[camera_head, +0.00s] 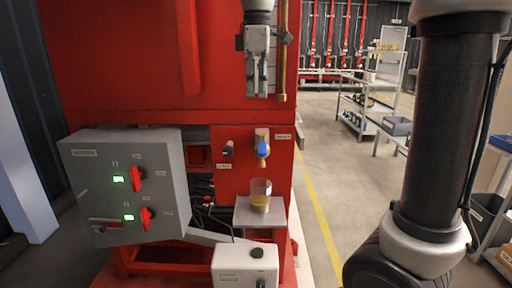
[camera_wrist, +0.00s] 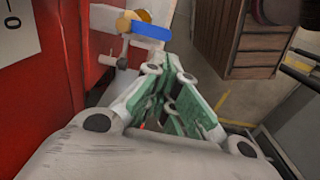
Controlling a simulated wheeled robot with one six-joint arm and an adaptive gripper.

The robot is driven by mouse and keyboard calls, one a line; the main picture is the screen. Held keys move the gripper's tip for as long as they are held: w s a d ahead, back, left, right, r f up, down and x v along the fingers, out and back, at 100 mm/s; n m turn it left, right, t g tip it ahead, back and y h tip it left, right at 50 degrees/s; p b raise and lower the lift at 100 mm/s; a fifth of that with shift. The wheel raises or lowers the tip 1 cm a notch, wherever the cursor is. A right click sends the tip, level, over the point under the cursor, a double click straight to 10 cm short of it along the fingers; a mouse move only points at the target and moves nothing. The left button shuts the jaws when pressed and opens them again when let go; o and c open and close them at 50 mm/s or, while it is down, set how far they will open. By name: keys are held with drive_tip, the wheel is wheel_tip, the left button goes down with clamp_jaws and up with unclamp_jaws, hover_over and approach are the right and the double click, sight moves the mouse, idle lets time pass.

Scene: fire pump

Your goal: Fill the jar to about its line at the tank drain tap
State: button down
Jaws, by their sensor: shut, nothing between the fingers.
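The clear jar (camera_head: 261,188) stands upright on a small grey shelf (camera_head: 243,218) on the front of the red unit. Yellowish liquid fills roughly its lower half; I cannot make out a line. The brass tap with a blue handle (camera_head: 263,149) is directly above the jar. No stream shows between them. My gripper (camera_head: 258,95) points down, shut and empty, above the tap and apart from it. In the wrist view the blue handle (camera_wrist: 151,31) lies beyond my green-padded fingers (camera_wrist: 176,70). The jar cannot be made out there.
A grey control box (camera_head: 95,165) with red switches and green lights is to the left. A white box with a black knob (camera_head: 240,258) sits below the shelf. A vertical brass pipe (camera_head: 282,60) runs close to my gripper. Open floor (camera_head: 325,180) and shelving (camera_head: 370,105) lie to the right.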

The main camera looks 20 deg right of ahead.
sight(262, 149)
drive_tip(key=shift+s+d, duration=0.1)
drive_tip(key=shift+s, duration=0.1)
wheel_tip(262, 149, down, 14)
idle(0.6)
